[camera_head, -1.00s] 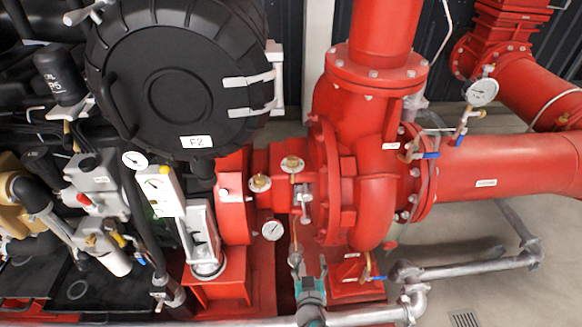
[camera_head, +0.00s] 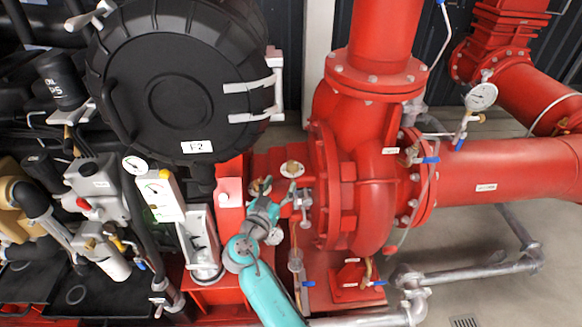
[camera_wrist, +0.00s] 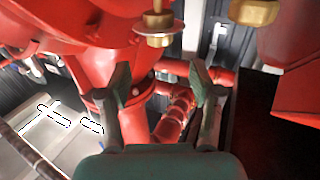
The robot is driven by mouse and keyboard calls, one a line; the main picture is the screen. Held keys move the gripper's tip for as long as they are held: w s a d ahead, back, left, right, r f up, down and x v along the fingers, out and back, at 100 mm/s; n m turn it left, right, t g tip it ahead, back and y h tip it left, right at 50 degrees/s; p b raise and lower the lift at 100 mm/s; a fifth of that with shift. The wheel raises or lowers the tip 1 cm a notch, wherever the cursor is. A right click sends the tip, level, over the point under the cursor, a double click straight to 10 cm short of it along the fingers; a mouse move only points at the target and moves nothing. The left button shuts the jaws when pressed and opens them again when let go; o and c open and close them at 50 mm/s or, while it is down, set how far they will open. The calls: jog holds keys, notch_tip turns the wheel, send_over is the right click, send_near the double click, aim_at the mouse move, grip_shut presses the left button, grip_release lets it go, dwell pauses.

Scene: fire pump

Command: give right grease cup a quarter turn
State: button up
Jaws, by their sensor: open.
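The right grease cup (camera_head: 292,169) is a small brass cap on a pale round disc, on top of the red bearing housing beside the pump. The left grease cup is largely hidden by my gripper (camera_head: 264,188), which is just left of and below the right cup in the head view. In the wrist view my gripper (camera_wrist: 158,92) has its two fingers spread with nothing between them. A brass fitting with a pale disc (camera_wrist: 155,24) hangs above the finger gap, apart from it. A larger brass piece (camera_wrist: 255,12) is at upper right; I cannot tell which cup is which there.
The red pump casing (camera_head: 365,190) stands right of the cups. A black round housing (camera_head: 180,100) is at upper left, and a white gauge panel (camera_head: 162,197) is left of my arm. Thin pipework (camera_head: 296,262) rises below the cups.

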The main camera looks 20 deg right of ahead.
aim_at(289, 168)
jog(key=x, duration=0.8)
jog(key=shift+w+d, duration=0.25)
jog(key=shift+d, duration=0.05)
jog(key=c, duration=1.1)
jog(key=shift+w+a+m+g+h, duration=0.1)
jog(key=shift+a+m+g+h, duration=0.05)
jog(key=shift+m+g+h, duration=0.5)
jog(key=shift+c, duration=0.2)
jog(key=shift+m+g+h, duration=0.95)
jog(key=shift+g+h, duration=0.2)
jog(key=o, duration=1.1)
jog(key=shift+o, duration=0.2)
